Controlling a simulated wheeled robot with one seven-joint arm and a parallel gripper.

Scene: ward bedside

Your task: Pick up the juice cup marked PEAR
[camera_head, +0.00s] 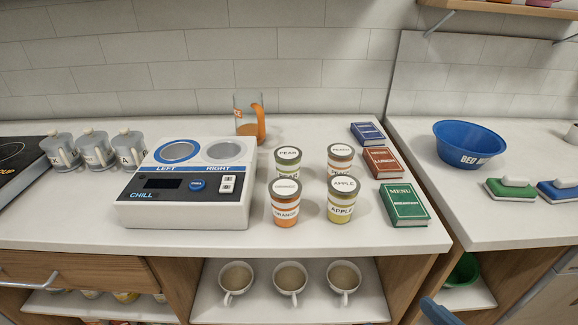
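The juice cup marked PEAR (288,158) stands upright on the white counter, with PEAR on its lid and on a green band. It is the back left of a cluster of lidded cups. The ORANGE cup (286,204) stands in front of it and hides its lower part. A cup that seems to read PEACH (340,158) stands to its right, and the APPLE cup (342,200) is at the front right. Narrow gaps separate the cups.
A white CHILL device (182,210) with LEFT and RIGHT wells stands left of the cups. A green MENU book (404,204) lies to the right. The counter in front of the cups is clear.

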